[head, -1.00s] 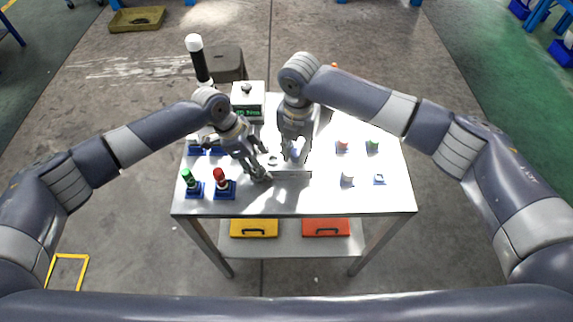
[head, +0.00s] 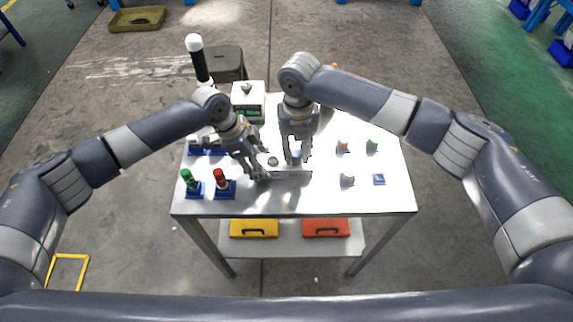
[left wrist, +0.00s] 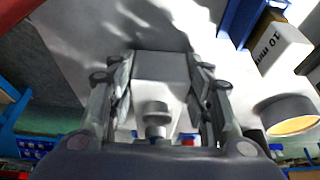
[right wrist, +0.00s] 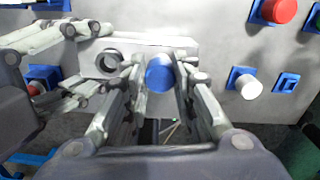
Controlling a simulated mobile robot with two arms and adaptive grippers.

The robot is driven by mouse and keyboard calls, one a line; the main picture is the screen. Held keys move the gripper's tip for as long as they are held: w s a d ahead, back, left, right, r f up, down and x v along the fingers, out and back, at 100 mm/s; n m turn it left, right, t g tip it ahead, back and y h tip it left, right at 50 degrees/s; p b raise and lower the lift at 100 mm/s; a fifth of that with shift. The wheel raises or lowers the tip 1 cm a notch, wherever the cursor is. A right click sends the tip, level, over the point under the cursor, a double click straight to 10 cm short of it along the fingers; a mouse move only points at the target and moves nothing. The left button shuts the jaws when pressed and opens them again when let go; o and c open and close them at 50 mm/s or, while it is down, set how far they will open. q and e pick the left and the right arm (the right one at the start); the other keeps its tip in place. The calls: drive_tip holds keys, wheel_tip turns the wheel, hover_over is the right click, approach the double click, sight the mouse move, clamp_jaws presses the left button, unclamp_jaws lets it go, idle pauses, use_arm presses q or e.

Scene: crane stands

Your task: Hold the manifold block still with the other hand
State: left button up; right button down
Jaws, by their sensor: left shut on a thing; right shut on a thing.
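The manifold block (head: 293,175) is a pale grey block on the table, near its middle. In the right wrist view the block (right wrist: 128,48) shows an open round port (right wrist: 108,63) at its left. My left gripper (head: 265,172) is shut on the block's left end; the block is also between its fingers in the left wrist view (left wrist: 161,72). My right gripper (head: 296,160) is shut on a blue round cap (right wrist: 160,74) at the block, right of the open port. Whether the cap is fully seated is hidden.
Red (head: 220,180) and green (head: 187,178) capped pieces stand on blue bases at the table's left. Several small coloured pieces on blue bases, including a white one (head: 347,180), stand at the right. A white box (head: 248,98) is at the back. The front edge is clear.

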drive_tip(key=shift+r, duration=0.1)
drive_tip(key=n, duration=0.5)
drive_tip(key=c, duration=1.2)
unclamp_jaws()
drive_tip(key=shift+c, duration=0.2)
drive_tip(key=shift+c, duration=0.9)
